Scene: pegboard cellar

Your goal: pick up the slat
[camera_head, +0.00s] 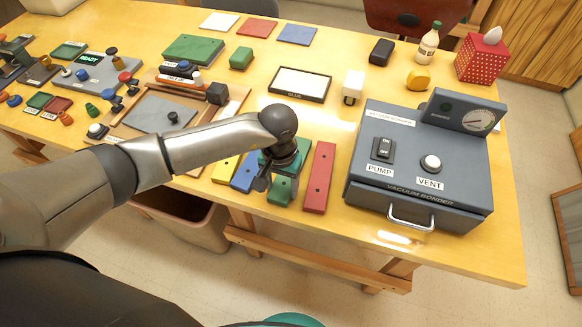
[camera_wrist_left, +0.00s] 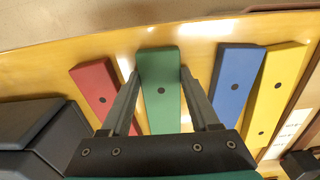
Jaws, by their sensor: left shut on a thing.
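Several slats lie side by side at the table's front edge. The green slat (camera_head: 281,189) sits between the blue slat (camera_head: 246,171) and the red slat (camera_head: 320,178), with the yellow slat (camera_head: 225,168) beyond the blue one. In the left wrist view the green slat (camera_wrist_left: 160,85) runs between the two fingers of my left gripper (camera_wrist_left: 160,74), which is shut on it from both sides. In the head view the left gripper (camera_head: 272,178) hides part of this slat. I cannot tell whether it is clear of the table. My right gripper is out of view.
The grey vacuum bonder (camera_head: 410,190) stands right of the red slat. A wooden tray with a grey plate (camera_head: 160,112) is to the left. A bin (camera_head: 185,218) stands below the table edge.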

